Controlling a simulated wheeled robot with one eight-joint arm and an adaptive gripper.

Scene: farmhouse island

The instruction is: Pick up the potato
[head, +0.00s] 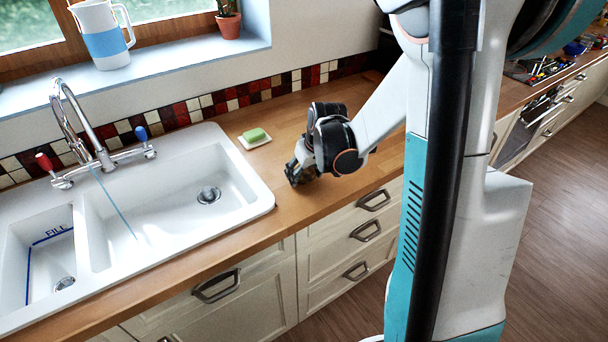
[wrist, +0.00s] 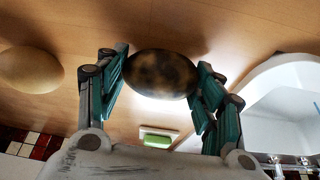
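A dark brown, mottled oval thing, which looks like the potato (wrist: 160,75), lies on the wooden counter in the wrist view. My gripper (wrist: 162,70) is around it, one finger on each side. The fingers are spread wide and sit very near its two ends; a firm hold does not show. In the head view my gripper (head: 294,176) is low over the counter, right of the sink, and the potato is hidden there. A pale tan oval thing (wrist: 30,69) lies apart, to the left in the wrist view.
A green sponge (head: 255,134) on a white dish lies near the tiled backsplash; the sponge also shows in the wrist view (wrist: 157,141). The white sink (head: 240,190) with its tap is to the left. The counter (head: 262,221) between sink and gripper is clear.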

